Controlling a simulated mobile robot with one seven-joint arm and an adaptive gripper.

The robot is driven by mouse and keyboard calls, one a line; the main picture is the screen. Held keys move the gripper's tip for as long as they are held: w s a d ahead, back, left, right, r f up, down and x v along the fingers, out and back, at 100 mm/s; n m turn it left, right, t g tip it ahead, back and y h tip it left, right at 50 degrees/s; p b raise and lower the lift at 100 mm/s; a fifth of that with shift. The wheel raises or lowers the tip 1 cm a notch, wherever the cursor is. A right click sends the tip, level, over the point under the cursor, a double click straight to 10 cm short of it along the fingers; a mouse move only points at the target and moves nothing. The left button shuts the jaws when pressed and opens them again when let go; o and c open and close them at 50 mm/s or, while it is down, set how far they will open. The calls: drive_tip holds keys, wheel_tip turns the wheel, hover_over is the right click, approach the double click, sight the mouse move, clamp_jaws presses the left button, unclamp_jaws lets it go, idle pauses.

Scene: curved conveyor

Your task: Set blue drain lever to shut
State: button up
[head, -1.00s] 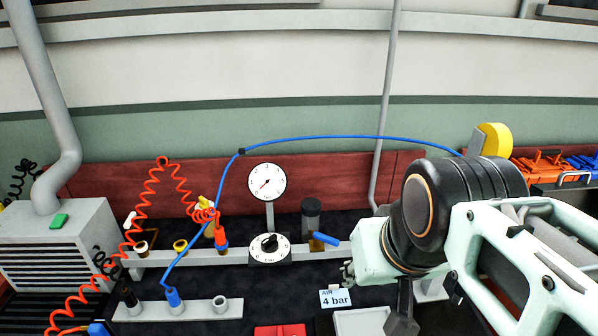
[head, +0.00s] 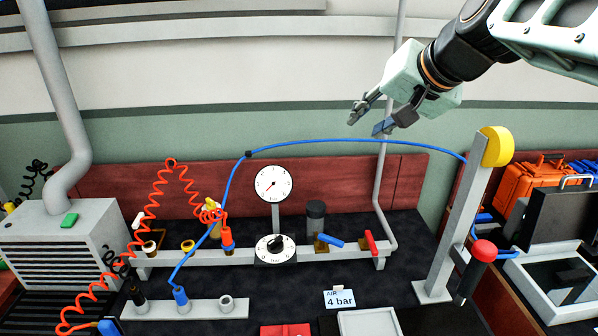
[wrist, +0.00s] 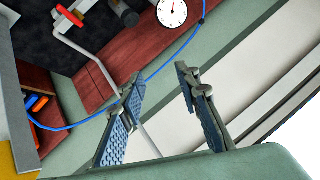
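The blue drain lever (head: 329,240) sits on the grey manifold bar (head: 215,256), right of the regulator knob and below the dark cylinder. It lies slightly tilted, close to along the bar, over a brass-coloured valve body. My gripper (head: 368,118) is raised high in front of the wall, well above and right of the lever. Its fingers are spread apart with nothing between them. The wrist view also shows the open fingers (wrist: 160,100); I cannot make out the blue lever there.
A red lever (head: 371,242) stands at the bar's right end, near a grey pipe (head: 381,180). A blue hose (head: 330,139) arches below my gripper to a grey post (head: 455,215) with a yellow reel. A pressure gauge (head: 273,183) stands above the regulator. An "AIR 4 bar" card (head: 339,299) lies in front.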

drive_tip(key=w+d+r+t+h, duration=0.1)
drive_tip(key=w+d+r+t, duration=0.15)
drive_tip(key=w+r, duration=0.65)
drive_tip(key=n+g+h+p, duration=0.2)
drive_tip(key=n+g+p, duration=0.4)
drive_tip(key=n+g, duration=0.75)
hover_over(331, 238)
wheel_tip(331, 238, down, 39)
drive_tip(key=n+t, duration=0.1)
drive_tip(key=t, duration=0.1)
wheel_tip(331, 238, down, 10)
drive_tip(key=shift+s+f+p, duration=0.1)
drive_tip(key=shift+p, duration=0.5)
drive_tip(key=shift+c, duration=0.4)
clamp_jaws()
